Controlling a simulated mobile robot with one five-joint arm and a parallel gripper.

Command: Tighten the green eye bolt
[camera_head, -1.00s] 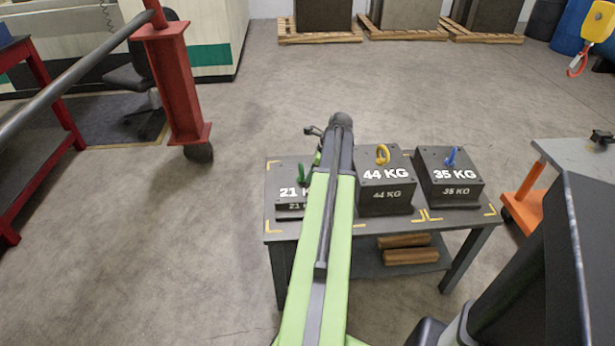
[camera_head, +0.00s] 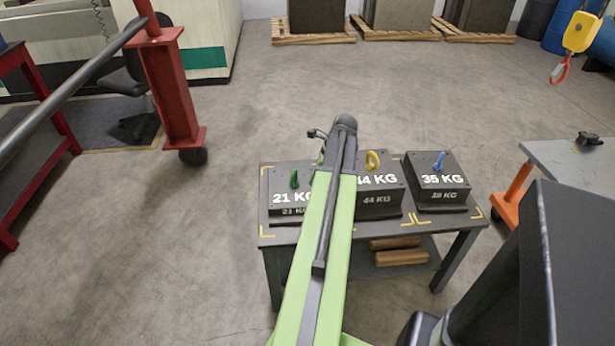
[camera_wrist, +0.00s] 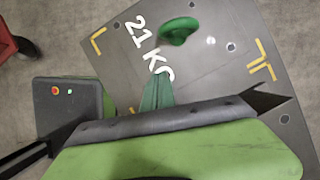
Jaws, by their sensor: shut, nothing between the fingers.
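The green eye bolt (camera_head: 294,179) stands in the top of the dark 21 KG block (camera_head: 282,206), at the left of a low bench. In the wrist view its green ring (camera_wrist: 180,29) is near the top, above the block's plate (camera_wrist: 215,75). My gripper (camera_wrist: 160,74) is shut, with its narrow green fingers below the ring in the picture. The fingers look empty and apart from the ring. How far the eye bolt is screwed in is not clear. In the head view my green arm hides the gripper and the block's right side.
A 44 KG block (camera_head: 379,201) with a yellow eye bolt (camera_head: 373,160) and a 35 KG block (camera_head: 436,184) with a blue one (camera_head: 439,162) stand to the right on the bench (camera_head: 400,231). A red post (camera_head: 172,95) stands left. A yellow hoist hook (camera_head: 580,32) hangs upper right.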

